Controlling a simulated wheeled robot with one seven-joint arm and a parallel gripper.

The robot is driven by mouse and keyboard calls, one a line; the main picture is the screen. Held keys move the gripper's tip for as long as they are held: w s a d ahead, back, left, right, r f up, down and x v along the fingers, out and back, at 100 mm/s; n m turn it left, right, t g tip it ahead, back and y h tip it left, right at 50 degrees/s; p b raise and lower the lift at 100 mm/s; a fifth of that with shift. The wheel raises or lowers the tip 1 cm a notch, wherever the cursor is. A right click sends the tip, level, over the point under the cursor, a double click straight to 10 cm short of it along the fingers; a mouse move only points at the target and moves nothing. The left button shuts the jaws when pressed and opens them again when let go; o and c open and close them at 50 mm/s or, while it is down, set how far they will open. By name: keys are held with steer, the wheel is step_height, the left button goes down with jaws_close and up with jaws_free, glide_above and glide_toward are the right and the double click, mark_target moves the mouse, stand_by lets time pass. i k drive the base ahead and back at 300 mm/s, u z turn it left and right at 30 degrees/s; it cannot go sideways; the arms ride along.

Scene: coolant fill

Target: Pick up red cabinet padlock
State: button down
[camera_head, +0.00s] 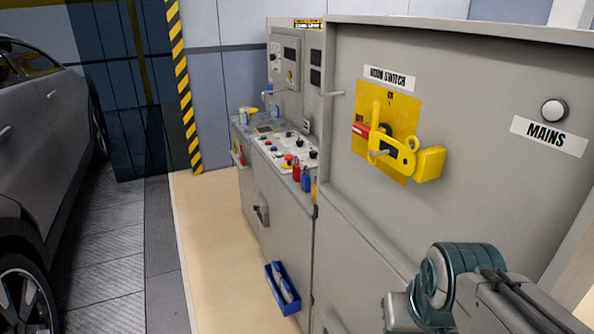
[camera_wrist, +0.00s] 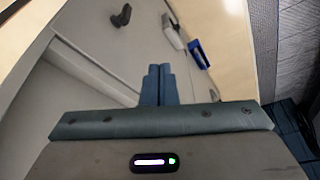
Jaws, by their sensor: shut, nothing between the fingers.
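The red padlock (camera_head: 296,172) stands upright at the right front edge of the sloped control panel on the grey cabinet, in the head view. A blue padlock (camera_head: 305,182) is close beside it on the right. In the wrist view my gripper (camera_wrist: 159,68) has its two fingers together, with nothing between them. It is apart from the red padlock, which does not show in the wrist view. In the head view my arm is at the lower right, and the fingertips cannot be made out.
A yellow padlock (camera_head: 430,163) hangs at the main switch plate (camera_head: 405,110) on the near cabinet. A blue bin (camera_head: 282,289) is fixed low on the cabinet front and also shows in the wrist view (camera_wrist: 199,53). A door handle (camera_head: 261,214) sticks out. The floor (camera_head: 210,230) in front is clear.

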mark_target(296, 169)
steer(key=k, duration=1.3)
steer(key=u, duration=0.6)
steer(key=i, duration=0.95)
steer(key=u, duration=0.7)
steer(key=i, duration=2.85)
steer(key=z, duration=1.9)
steer(key=i, duration=0.75)
steer(key=z, duration=0.7)
